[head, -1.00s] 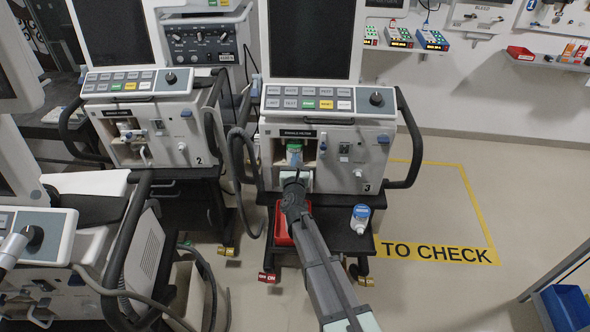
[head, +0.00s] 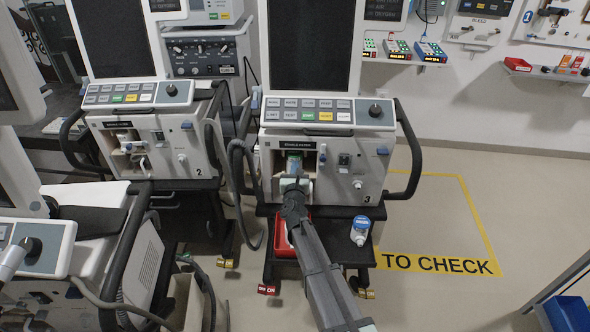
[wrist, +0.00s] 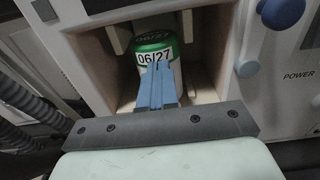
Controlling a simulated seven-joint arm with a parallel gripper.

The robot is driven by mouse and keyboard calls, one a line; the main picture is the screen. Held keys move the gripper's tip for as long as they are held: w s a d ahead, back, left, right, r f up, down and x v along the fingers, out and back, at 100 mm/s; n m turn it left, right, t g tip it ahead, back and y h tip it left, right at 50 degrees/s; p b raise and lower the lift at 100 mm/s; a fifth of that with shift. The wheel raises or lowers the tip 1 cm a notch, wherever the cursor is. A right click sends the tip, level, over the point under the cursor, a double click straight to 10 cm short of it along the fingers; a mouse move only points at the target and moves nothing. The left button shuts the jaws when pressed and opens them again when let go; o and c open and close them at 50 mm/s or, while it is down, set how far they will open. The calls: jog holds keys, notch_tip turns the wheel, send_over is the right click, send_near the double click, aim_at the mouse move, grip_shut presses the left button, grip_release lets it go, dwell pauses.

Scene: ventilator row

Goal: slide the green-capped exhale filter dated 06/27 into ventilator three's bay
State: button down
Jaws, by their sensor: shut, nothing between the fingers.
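The green-capped filter (wrist: 154,42) with the 06/27 label sits inside ventilator three's bay (wrist: 205,75) in the wrist view, label towards me. It stands between the bay's pale walls; how deep it is seated I cannot tell. My gripper (wrist: 157,70) is shut, its blue fingers together and empty, with the tips in front of the filter at the label's lower edge. Whether they touch it is unclear. In the head view my gripper (head: 293,172) reaches into the bay of ventilator three (head: 378,172) and mostly hides the filter.
A blue-capped filter (head: 360,229) stands on the dark shelf below ventilator three, right of my arm. A red tray (head: 281,238) is left of my arm, partly hidden. Ventilator two (head: 165,160) stands to the left. A blue knob (wrist: 282,12) juts out right of the bay.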

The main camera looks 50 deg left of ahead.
jog(key=v, duration=1.4)
